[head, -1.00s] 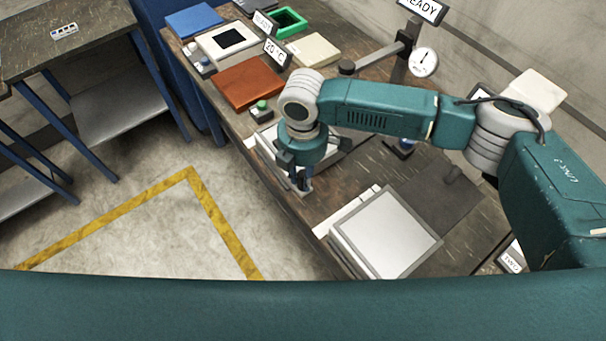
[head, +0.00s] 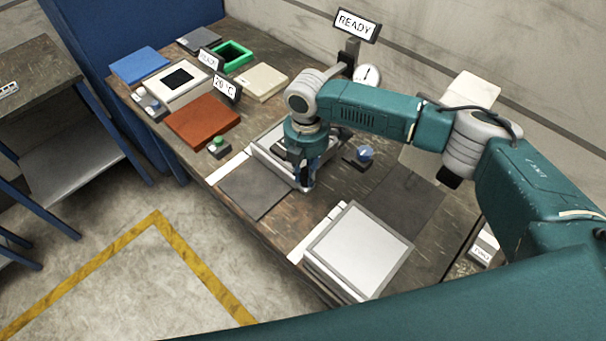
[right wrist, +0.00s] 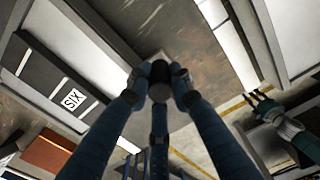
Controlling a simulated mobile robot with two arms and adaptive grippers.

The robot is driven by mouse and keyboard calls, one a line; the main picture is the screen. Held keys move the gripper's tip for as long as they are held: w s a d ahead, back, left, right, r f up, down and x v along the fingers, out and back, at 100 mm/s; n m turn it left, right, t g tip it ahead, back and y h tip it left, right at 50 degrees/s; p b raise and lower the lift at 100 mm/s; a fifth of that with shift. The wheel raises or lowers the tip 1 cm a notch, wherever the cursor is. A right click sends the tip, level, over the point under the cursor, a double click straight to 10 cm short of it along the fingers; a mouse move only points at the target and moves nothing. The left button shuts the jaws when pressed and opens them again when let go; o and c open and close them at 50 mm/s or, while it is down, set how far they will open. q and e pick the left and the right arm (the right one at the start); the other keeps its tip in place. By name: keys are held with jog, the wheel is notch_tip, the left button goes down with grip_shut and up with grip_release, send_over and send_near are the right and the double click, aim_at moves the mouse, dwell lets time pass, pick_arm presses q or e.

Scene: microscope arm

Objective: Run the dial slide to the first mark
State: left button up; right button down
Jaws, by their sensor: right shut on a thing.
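The white dial (head: 367,76) with a black pointer stands at the back of the bench. My right gripper (head: 305,184) is low over a pale, flat frame (head: 262,152) at mid-bench, which it partly covers. In the right wrist view, my right gripper (right wrist: 160,88) is shut on a dark round knob (right wrist: 160,86), with fingers around its sides. A dark bar labelled SIX (right wrist: 72,99) lies to the left of the knob. I cannot tell where the first mark is. What looks like my left gripper (right wrist: 257,98) shows at the right of that view, its opening unclear.
A dark mat (head: 258,190) lies left of my right gripper, and a white-topped box (head: 360,250) right of it. A blue knob (head: 365,153) stands behind. A green button (head: 217,144), a brown block (head: 203,121) and a READY sign (head: 356,25) are also on the bench.

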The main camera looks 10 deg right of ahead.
jog(key=c, duration=1.5)
grip_release()
jog(key=shift+c, duration=0.2)
jog(key=shift+r, duration=0.1)
notch_tip(320, 180, up, 12)
